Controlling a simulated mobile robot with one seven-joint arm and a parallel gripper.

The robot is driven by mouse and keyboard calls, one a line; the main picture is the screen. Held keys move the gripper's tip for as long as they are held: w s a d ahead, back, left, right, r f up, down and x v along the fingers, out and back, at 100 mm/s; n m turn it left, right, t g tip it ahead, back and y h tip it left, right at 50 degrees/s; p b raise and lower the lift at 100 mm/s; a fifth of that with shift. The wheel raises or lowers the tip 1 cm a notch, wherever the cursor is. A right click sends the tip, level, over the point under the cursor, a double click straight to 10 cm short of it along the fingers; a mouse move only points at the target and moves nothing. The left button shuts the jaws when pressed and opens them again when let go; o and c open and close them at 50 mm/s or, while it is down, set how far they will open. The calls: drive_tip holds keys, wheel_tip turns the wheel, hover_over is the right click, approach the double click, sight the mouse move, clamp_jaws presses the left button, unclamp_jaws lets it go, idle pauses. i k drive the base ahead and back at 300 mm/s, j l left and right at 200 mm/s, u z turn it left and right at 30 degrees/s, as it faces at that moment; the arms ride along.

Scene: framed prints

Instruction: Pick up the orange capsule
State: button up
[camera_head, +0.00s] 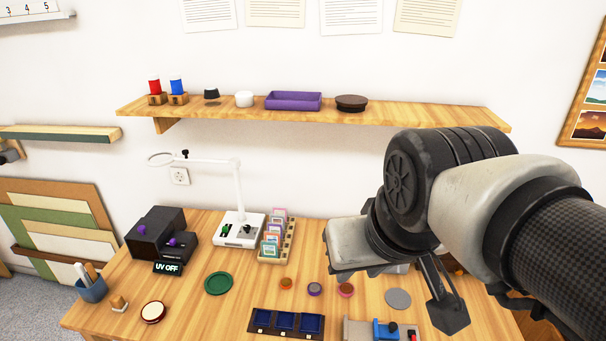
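My arm reaches in from the right edge, above the table's right side. A dark finger-like part of my gripper (447,306) points down, to the right of the capsule and apart from it. The rest of the gripper is hidden behind the arm's links, so its opening does not show.
A green disc (218,283) lies left, a grey disc (398,299) right. A card rack (276,239) and white lamp stand (239,230) are behind. A wall shelf (390,113) runs above. Bare wood surrounds the orange capsule.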

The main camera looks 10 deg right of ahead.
sight(286, 282)
drive_tip(key=u, duration=0.1)
drive_tip(key=i+j+z, duration=0.1)
drive_tip(key=j, duration=0.3)
drive_tip(key=i, duration=0.25)
drive_tip(key=k+z, duration=0.5)
drive_tip(key=z, duration=0.15)
drive_tip(key=k+j+z, duration=0.1)
drive_tip(key=j+z, duration=0.15)
drive_tip(key=z, duration=0.2)
drive_tip(key=k+j+z, duration=0.15)
drive_tip(key=z, duration=0.35)
drive_tip(key=k+j, duration=0.1)
drive_tip(key=k, duration=0.05)
